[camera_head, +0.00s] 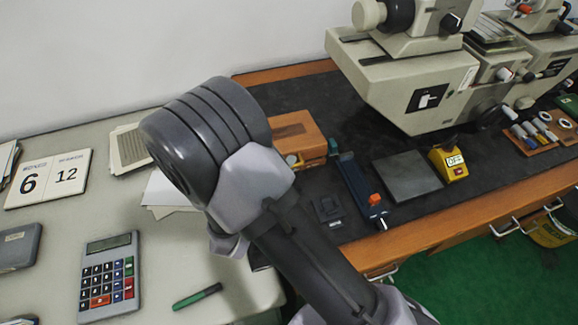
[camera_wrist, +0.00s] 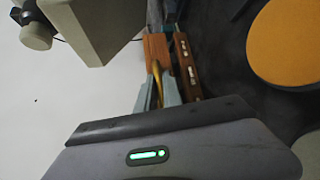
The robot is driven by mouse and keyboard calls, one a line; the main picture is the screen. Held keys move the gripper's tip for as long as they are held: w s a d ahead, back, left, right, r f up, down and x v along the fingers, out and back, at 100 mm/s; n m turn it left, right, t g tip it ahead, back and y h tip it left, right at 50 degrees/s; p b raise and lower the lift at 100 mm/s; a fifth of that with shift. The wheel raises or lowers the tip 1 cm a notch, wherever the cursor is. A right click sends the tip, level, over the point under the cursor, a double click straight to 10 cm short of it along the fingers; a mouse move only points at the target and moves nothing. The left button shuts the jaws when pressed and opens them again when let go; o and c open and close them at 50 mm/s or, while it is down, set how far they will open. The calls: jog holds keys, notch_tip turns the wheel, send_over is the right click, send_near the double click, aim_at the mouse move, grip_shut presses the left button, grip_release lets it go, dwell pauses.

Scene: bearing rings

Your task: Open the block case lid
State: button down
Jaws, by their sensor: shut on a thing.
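The block case (camera_head: 297,133) is a brown wooden box on the dark bench mat, partly hidden behind my arm in the head view. Small brassy parts show on its near side. In the wrist view the case lid (camera_wrist: 157,48) is an orange-brown panel beside a darker wooden strip (camera_wrist: 186,65) with pale spots. My gripper (camera_wrist: 158,92) reaches to the case, its two grey-blue fingers closed around a narrow yellowish piece at the lid's edge. My arm hides the gripper in the head view. I cannot tell how far the lid is raised.
A large beige measuring machine (camera_head: 420,85) stands behind to the right. A blue tool (camera_head: 360,188), a grey plate (camera_head: 407,177) and a yellow device (camera_head: 449,163) lie right of the case. A calculator (camera_head: 110,276) and papers lie left. An orange round surface (camera_wrist: 290,42) shows in the wrist view.

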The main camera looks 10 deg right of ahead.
jog(key=w+r+g+p, duration=0.1)
jog(key=r+p, duration=0.1)
jog(key=p, duration=0.1)
jog(key=w+r+n+g+p, duration=0.1)
jog(key=r+p, duration=0.2)
jog(key=w+r+n+g+p, duration=0.1)
jog(key=r+p, duration=0.2)
jog(key=shift+w+a+r+y, duration=0.15)
jog(key=shift+w+a+y, duration=0.05)
jog(key=shift+a+y, duration=0.1)
jog(key=w+a+r+n+g+p, duration=0.1)
jog(key=w+r+g+p, duration=0.1)
jog(key=w, duration=0.6)
jog(key=w+a+r+n+g+p, duration=0.1)
jog(key=w+a+r+g+p, duration=0.1)
jog(key=w+r+p, duration=0.3)
jog(key=shift+w+a+n+p, duration=0.35)
jog(key=shift+w+p, duration=0.85)
jog(key=shift+w, duration=0.9)
jog(key=c, duration=1.5)
grip_release()
jog(key=p+v, duration=0.2)
jog(key=v, duration=1.5)
jog(key=shift+a+r, duration=0.1)
jog(key=shift+a, duration=0.05)
